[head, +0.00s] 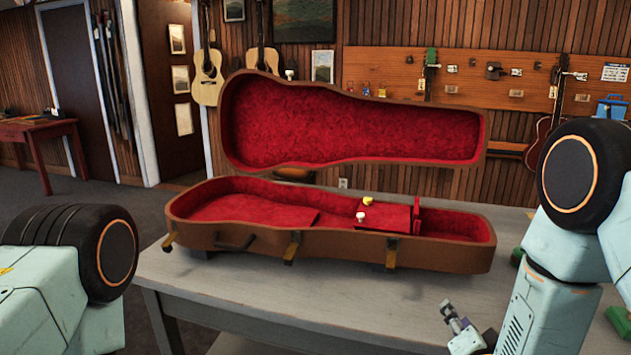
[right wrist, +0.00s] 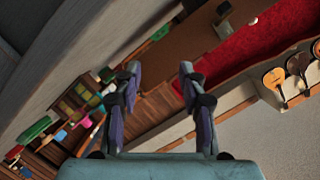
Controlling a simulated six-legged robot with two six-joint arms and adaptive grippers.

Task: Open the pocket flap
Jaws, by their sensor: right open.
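The open case (head: 330,246) lies on the table with its red-lined lid (head: 350,125) raised at the back. Inside its lower half, right of the middle, is a red pocket flap (head: 390,217), which looks flat. A white knob (head: 361,215) shows at its left front, and a small yellow thing (head: 368,199) is behind. A red upright piece (head: 417,215) stands at its right. My right gripper (head: 452,315) is low in front of the case, apart from it. In the right wrist view its fingers (right wrist: 157,85) are spread and empty. My left gripper is out of view.
The grey table (head: 350,300) has free room in front of the case. Green things (head: 618,322) lie at the table's right.

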